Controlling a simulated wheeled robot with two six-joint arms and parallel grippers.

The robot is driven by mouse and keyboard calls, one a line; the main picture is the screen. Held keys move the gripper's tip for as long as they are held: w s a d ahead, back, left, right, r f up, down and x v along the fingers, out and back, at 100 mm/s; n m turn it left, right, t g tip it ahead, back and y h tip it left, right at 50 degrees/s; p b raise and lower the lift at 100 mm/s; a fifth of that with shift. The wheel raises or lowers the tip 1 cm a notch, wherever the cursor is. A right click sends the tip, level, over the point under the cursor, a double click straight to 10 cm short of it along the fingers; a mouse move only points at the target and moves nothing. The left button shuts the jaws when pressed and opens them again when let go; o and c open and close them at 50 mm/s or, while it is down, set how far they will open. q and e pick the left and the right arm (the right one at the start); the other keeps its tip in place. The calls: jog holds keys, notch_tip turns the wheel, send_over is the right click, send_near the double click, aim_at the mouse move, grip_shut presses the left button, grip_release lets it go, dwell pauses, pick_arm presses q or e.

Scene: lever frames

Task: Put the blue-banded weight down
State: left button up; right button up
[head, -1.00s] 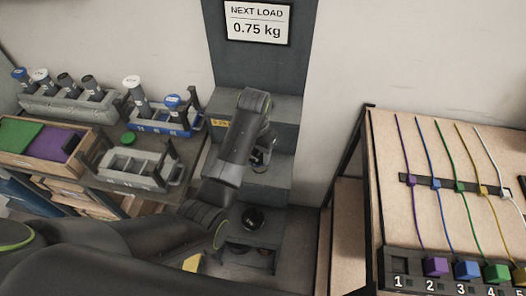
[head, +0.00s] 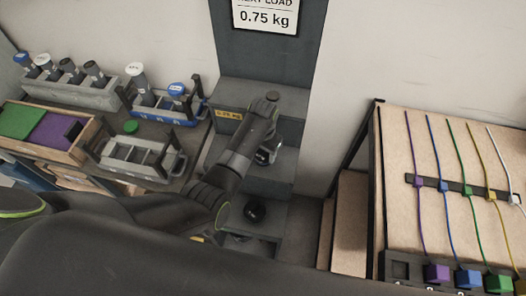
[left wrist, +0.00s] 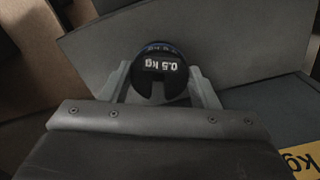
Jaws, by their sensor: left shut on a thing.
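The blue-banded weight is a dark round slotted disc (left wrist: 160,70) marked 0.5 kg, with a bluish band at its rim in the left wrist view. My left gripper (left wrist: 162,88) is shut on it, one finger on each side. In the head view my left gripper (head: 262,150) is over the grey steps, and the weight (head: 264,157) shows only partly beside it. Whether the weight touches a step cannot be told. My right gripper is not in view.
A sign (head: 265,18) reads 0.75 kg above the grey steps (head: 262,92). A yellow label (head: 229,114) is on the top step. A black round object (head: 255,211) sits lower down. Racks (head: 140,158) stand left; a cable board (head: 460,170) stands right.

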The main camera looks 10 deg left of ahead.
pick_arm(q)
jog(key=shift+f, duration=0.25)
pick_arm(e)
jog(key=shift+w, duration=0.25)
pick_arm(q)
jog(key=shift+f, duration=0.1)
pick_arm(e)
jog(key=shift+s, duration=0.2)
pick_arm(q)
jog(key=o, duration=1.4)
jog(key=shift+c, duration=0.2)
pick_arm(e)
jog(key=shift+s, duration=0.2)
pick_arm(q)
jog(key=shift+r, duration=0.6)
notch_tip(320, 180, up, 11)
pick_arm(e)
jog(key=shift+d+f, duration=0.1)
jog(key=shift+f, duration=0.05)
